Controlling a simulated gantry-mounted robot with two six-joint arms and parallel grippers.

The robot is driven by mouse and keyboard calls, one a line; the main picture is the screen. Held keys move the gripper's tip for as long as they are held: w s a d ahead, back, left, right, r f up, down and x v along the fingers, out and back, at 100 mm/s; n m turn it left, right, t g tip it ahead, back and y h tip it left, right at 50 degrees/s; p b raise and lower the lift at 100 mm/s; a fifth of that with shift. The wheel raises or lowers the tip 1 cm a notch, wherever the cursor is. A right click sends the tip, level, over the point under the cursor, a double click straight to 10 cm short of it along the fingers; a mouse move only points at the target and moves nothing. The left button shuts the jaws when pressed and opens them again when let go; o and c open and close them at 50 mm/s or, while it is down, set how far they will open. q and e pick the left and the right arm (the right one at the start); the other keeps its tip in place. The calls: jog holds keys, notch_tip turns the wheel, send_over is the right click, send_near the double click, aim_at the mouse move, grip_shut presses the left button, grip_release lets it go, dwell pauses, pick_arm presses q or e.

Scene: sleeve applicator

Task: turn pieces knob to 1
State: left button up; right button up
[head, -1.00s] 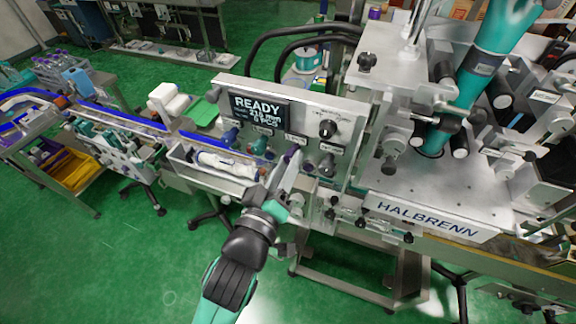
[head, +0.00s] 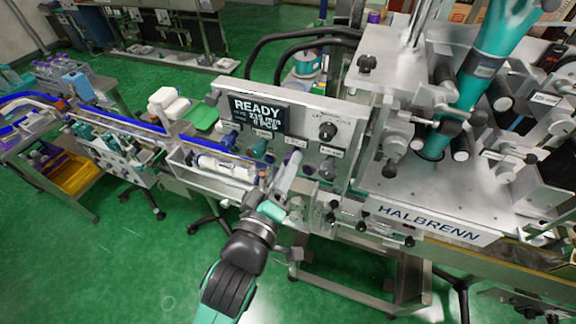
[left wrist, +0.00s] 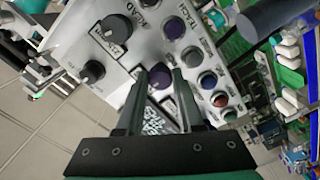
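The control panel (head: 345,112) has a dark screen (head: 257,113) with READY on top and a bottom line that looks like 6 PCS. In the left wrist view a purple knob (left wrist: 160,75) lies between the fingertips of my left gripper (left wrist: 160,78). The fingers stand apart on either side of it; contact is unclear. In the head view my left gripper (head: 290,172) is at the panel's lower part and hides that knob. The knob labels are too small to read surely.
A black knob (head: 327,130) sits higher on the panel. A metal tray (head: 190,172) with a white cylinder (head: 222,166) lies left of my gripper. The HALBRENN machine (head: 440,215) stands at right. Green floor is free in front.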

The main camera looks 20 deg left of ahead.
pick_arm(q)
jog(key=o, duration=0.4)
jog(key=shift+o, duration=0.2)
jog(key=s+p, duration=0.4)
jog(key=s, duration=0.7)
jog(key=shift+s+d, duration=0.3)
jog(key=shift+d, duration=0.1)
